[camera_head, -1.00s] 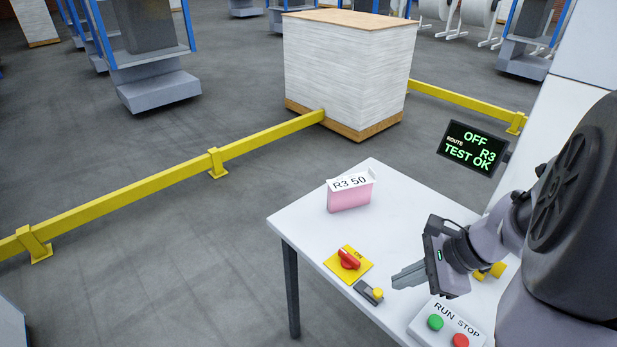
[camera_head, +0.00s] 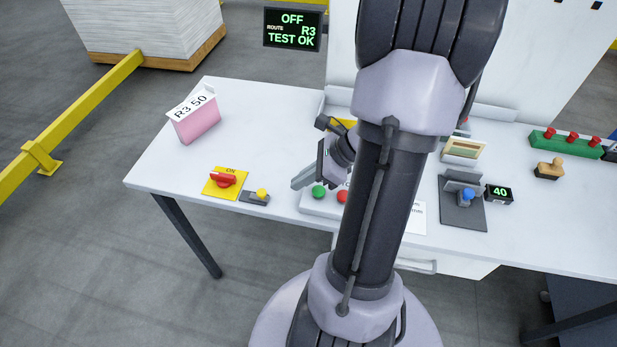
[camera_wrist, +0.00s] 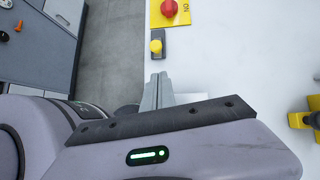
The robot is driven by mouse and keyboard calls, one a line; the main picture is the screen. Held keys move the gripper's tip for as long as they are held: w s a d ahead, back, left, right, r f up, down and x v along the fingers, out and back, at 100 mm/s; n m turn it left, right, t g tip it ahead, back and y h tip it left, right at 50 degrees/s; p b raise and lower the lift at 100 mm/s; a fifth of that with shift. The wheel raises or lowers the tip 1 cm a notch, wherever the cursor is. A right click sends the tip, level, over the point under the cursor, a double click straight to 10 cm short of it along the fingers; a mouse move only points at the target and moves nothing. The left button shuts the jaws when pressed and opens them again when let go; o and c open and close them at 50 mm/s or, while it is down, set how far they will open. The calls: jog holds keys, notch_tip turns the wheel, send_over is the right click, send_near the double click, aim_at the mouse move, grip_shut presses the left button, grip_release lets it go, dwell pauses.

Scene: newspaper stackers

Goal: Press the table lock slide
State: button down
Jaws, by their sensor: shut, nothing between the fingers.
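A small dark slide with a yellow knob (camera_head: 255,197) sits at the table's front edge, beside the red rotary switch (camera_head: 223,179) on its yellow ON plate. No label on the slide is readable. In the wrist view the slide (camera_wrist: 157,44) lies just beyond my fingertips, with the red switch (camera_wrist: 169,8) farther off. My gripper (camera_head: 296,184) is shut and empty, a little to the right of the slide and apart from it. Its closed fingers (camera_wrist: 158,80) point toward the slide in the wrist view.
The green button (camera_head: 318,192) and red button (camera_head: 343,196) are close to my gripper. A pink R3 50 block (camera_head: 197,122) stands at the table's left. A grey device with a blue knob (camera_head: 468,195) and a 40 display (camera_head: 499,193) are right of my arm.

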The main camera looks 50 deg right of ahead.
aim_at(261, 190)
jog(key=b+x, duration=0.1)
jog(key=x, duration=0.3)
jog(key=shift+f+b, duration=0.15)
jog(key=shift+b, duration=0.15)
jog(key=shift+w+a+f+b, duration=0.1)
jog(key=shift+w+a+b, duration=0.1)
jog(key=shift+w+a, duration=0.25)
jog(key=shift+w+a+b, duration=0.15)
jog(key=shift+w+a, duration=0.1)
jog(key=shift+w, duration=0.4)
jog(key=shift+w+a, duration=0.25)
jog(key=shift+w, duration=0.2)
jog(key=w, duration=0.1)
jog(key=w+a, duration=0.1)
jog(key=w, duration=0.1)
jog(key=shift+w+a+b, duration=0.3)
jog(key=shift+w, duration=0.1)
